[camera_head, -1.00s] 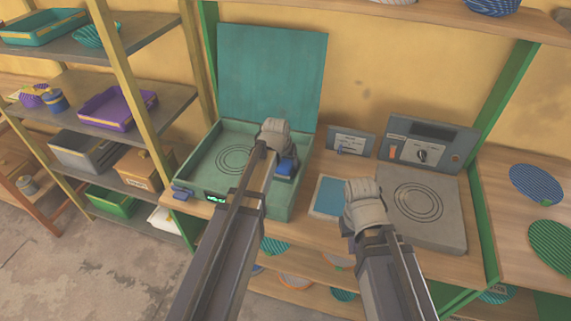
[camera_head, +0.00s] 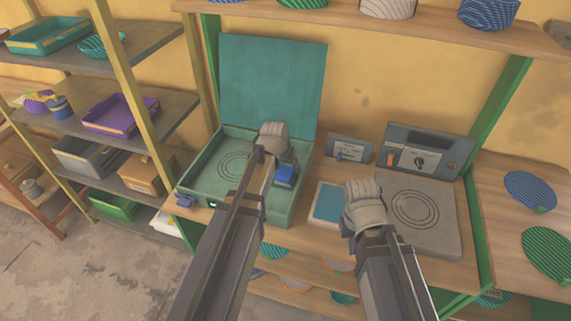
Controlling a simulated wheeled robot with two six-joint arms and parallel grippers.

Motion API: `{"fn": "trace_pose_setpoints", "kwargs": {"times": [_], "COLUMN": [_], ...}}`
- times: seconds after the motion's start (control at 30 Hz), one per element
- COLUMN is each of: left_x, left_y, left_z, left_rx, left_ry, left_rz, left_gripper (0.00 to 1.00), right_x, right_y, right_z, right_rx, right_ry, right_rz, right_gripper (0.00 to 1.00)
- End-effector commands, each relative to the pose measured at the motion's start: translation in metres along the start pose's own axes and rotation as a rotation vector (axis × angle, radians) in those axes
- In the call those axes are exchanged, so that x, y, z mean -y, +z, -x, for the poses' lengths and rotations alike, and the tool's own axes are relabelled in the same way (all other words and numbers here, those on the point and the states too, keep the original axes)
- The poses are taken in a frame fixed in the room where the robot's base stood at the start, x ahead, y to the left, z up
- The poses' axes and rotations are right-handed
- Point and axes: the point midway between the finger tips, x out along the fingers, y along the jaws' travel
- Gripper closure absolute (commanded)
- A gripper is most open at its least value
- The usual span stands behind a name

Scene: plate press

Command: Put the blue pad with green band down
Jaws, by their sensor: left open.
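A round blue striped pad (camera_head: 530,187) with a small green part at its edge lies flat on the right-hand table; I cannot tell if this is the named pad. Both my grippers are apart from it. My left gripper (camera_head: 274,137) is open over the right part of the open teal press box (camera_head: 190,184). A small blue block (camera_head: 285,175) shows beside it inside the box; whether they touch is unclear. My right gripper (camera_head: 366,205) is beside a flat blue square (camera_head: 328,203) on the bench. Its fingertips are hidden, so its opening cannot be told.
The box's teal lid (camera_head: 272,90) stands upright behind. A grey plate with rings (camera_head: 440,225) and a control panel (camera_head: 428,150) are to the right. A green striped pad (camera_head: 548,253) lies on the right table. Loaded shelves (camera_head: 150,105) stand left; a shelf (camera_head: 440,27) crosses above.

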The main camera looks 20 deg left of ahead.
Motion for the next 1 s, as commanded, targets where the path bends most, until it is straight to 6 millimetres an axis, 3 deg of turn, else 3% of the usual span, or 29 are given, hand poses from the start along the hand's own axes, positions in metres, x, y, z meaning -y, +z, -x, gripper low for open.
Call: {"fn": "trace_pose_setpoints", "kwargs": {"times": [0.03, 0.4, 0.73, 0.87, 1.0], "left_x": [0.0, 0.0, -0.003, -0.038, -0.092], "left_y": [-0.002, -0.001, 0.002, 0.033, 0.094], "left_z": [0.017, 0.074, 0.084, 0.091, 0.108], "left_rx": [0.0, 0.0, 0.005, 0.078, 0.225], "left_ry": [0.0, 0.0, 0.001, 0.013, 0.011], "left_rz": [0.0, 0.0, -0.004, -0.059, -0.167], "left_gripper": [0.16, 0.16, 0.16, 0.16, 0.16], "right_x": [-0.002, -0.006, -0.007, -0.007, -0.007], "right_y": [0.001, 0.004, 0.004, 0.004, 0.004], "right_z": [0.016, 0.068, 0.077, 0.076, 0.076], "right_rx": [0.0, 0.0, 0.0, 0.0, 0.0], "right_ry": [0.0, 0.0, 0.0, 0.0, 0.0], "right_rz": [0.0, 0.0, 0.001, 0.001, 0.001], "right_gripper": [1.0, 1.0, 1.0, 1.0, 1.0]}}
